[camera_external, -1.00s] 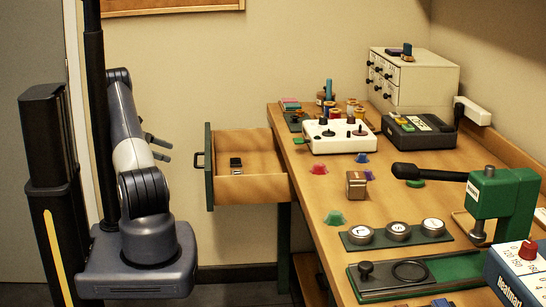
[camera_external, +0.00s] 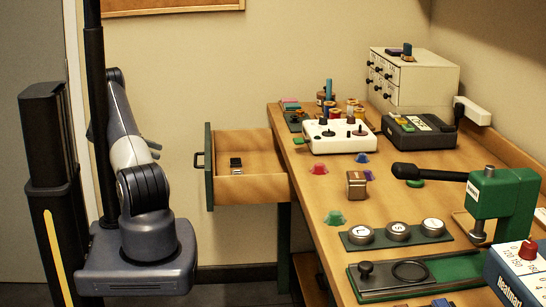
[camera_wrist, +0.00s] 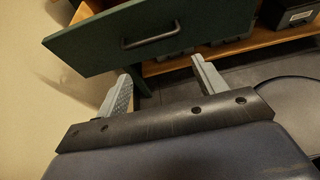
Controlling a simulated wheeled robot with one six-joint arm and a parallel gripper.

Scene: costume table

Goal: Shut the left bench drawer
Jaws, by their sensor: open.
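The left bench drawer (camera_external: 248,188) stands pulled out from the left side of the bench, with a green front (camera_external: 209,170) and a dark bar handle (camera_external: 199,160). A small dark item (camera_external: 236,165) lies in it. My gripper (camera_external: 153,150) is left of the drawer front, apart from it and partly hidden behind my arm. In the wrist view my gripper (camera_wrist: 160,82) shows two grey fingers spread apart with nothing between them. The green drawer front (camera_wrist: 150,35) and its handle (camera_wrist: 150,36) lie just beyond the fingertips.
The wooden bench (camera_external: 300,190) carries a white control box (camera_external: 338,137), a green press (camera_external: 503,205) and several small parts. A beige drawer cabinet (camera_external: 414,80) stands at the back. The space between my arm and the drawer front is free.

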